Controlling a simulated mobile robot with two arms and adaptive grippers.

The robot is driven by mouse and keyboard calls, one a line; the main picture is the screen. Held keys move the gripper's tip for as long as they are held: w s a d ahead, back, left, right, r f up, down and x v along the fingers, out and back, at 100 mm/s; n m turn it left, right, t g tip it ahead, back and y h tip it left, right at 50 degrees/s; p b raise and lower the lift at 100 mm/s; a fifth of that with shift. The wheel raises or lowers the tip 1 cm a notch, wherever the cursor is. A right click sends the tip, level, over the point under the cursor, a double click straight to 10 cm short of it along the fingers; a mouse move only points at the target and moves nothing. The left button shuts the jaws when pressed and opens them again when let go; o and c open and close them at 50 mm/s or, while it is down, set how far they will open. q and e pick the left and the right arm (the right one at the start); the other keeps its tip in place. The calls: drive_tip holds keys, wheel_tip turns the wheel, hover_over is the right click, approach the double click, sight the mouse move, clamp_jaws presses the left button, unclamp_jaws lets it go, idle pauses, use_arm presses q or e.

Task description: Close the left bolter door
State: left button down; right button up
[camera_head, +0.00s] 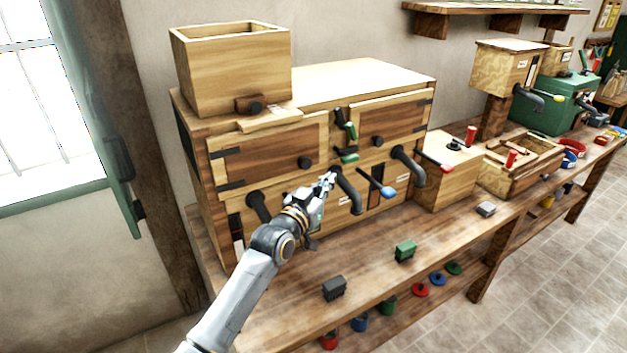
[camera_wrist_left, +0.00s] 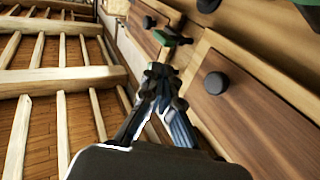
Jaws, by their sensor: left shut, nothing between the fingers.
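The left bolter door (camera_head: 262,152) is a brown wooden panel with black hinges on its left side, on the front of the wooden cabinet. Its round black knob (camera_head: 305,163) is near its right edge; a dark knob on a brown panel also shows in the left wrist view (camera_wrist_left: 216,83). The door looks nearly flush; I cannot tell whether a small gap is left. My left gripper (camera_head: 329,179) is shut and empty, just below and right of the knob. Its closed fingers show in the left wrist view (camera_wrist_left: 160,75). My right gripper is not in view.
The right door (camera_head: 388,125) and green-handled latches (camera_head: 348,157) are close by. Dark spouts (camera_head: 348,190) and a blue-tipped lever (camera_head: 387,191) stick out below. Green (camera_head: 405,251) and dark (camera_head: 334,288) blocks sit on the bench. A window stands at left.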

use_arm(q)
drive_tip(key=s+d+p, duration=0.4)
drive_tip(key=s+p, duration=0.2)
drive_tip(key=s, duration=0.1)
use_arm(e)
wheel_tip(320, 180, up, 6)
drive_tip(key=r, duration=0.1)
use_arm(q)
drive_tip(key=s+a+f+n+g+y, duration=0.3)
drive_tip(key=s+a+f+g+y, duration=0.25)
drive_tip(key=s+a+f, duration=1)
drive_tip(key=s+a+f+n+g+y, duration=0.15)
drive_tip(key=s+a+g, duration=0.25)
drive_tip(key=s+a, duration=0.5)
drive_tip(key=s+a+g+y, duration=0.25)
drive_tip(key=s+a, duration=0.35)
drive_tip(key=s, duration=0.8)
wheel_tip(320, 180, down, 30)
drive_tip(key=g+b, duration=0.2)
drive_tip(key=b, duration=0.2)
drive_tip(key=s+a+f+g+b, duration=0.1)
drive_tip(key=s+a+f+b, duration=0.1)
drive_tip(key=s+f, duration=1.5)
drive_tip(key=shift+s+a+f+b, duration=0.3)
drive_tip(key=shift+f+b, duration=0.25)
drive_tip(key=shift+f, duration=0.4)
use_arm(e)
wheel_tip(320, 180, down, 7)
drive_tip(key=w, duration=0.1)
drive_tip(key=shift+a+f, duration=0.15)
